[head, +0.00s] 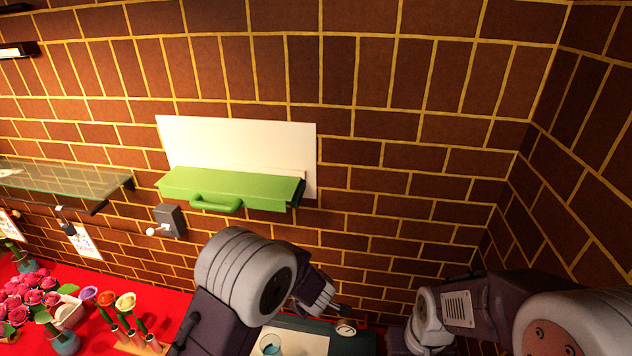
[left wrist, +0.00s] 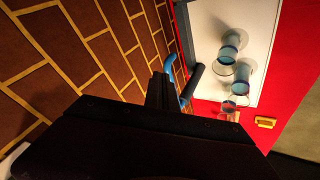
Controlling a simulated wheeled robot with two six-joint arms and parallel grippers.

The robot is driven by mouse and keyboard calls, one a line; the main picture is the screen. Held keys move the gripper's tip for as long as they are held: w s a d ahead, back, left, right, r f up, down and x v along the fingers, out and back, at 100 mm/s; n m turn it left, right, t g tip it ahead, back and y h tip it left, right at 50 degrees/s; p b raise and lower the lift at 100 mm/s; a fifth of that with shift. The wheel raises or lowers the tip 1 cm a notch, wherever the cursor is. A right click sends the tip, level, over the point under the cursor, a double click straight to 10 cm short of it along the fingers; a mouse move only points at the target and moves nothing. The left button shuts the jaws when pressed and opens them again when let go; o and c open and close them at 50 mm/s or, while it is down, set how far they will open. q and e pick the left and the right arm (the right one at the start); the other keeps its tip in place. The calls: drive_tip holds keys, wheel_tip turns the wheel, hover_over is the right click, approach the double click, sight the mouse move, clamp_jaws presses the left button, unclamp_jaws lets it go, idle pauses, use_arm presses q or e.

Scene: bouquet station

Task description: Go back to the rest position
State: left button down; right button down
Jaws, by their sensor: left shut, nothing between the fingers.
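My left gripper (head: 338,309) is above the back of the red table (head: 92,283), in front of the brick wall. In the left wrist view its dark fingers (left wrist: 161,90) are together, with nothing between them. My right arm comes in from the right in the head view and bends down near the lower edge. Its gripper is not visible. My left arm hides part of the table's middle.
A green box-like cover with a handle (head: 230,186) is on the wall. A glass shelf (head: 65,180) juts out at left. Roses (head: 30,298) and several flowers in holders (head: 122,318) stand at left. Blue-tinted glasses (left wrist: 232,45) stand on a white surface (left wrist: 262,30) near my left gripper.

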use_arm(q)
drive_tip(key=w+a+f+t+b, duration=0.1)
drive_tip(key=w+a+f+b, duration=0.15)
drive_tip(key=a+b, duration=0.45)
drive_tip(key=w+a+f+t+b, duration=0.1)
drive_tip(key=a+f+b, duration=0.35)
drive_tip(key=b, duration=0.45)
drive_tip(key=s+a+f+m+g+b, duration=0.1)
drive_tip(key=s+f+m+g, duration=0.1)
drive_tip(key=s, duration=0.5)
drive_tip(key=s+a+f+m+g+b, duration=0.1)
drive_tip(key=s+f+m+g+b, duration=0.1)
drive_tip(key=s, duration=0.6)
drive_tip(key=s+a+f+m+g+h+b, duration=0.1)
drive_tip(key=s+a+f+m+g, duration=0.1)
drive_tip(key=s+f+m, duration=0.3)
drive_tip(key=s+m+g, duration=0.1)
drive_tip(key=s, duration=0.2)
drive_tip(key=shift+f+g+b, duration=0.15)
drive_tip(key=shift+g+b, duration=0.2)
drive_tip(key=shift+g, duration=0.05)
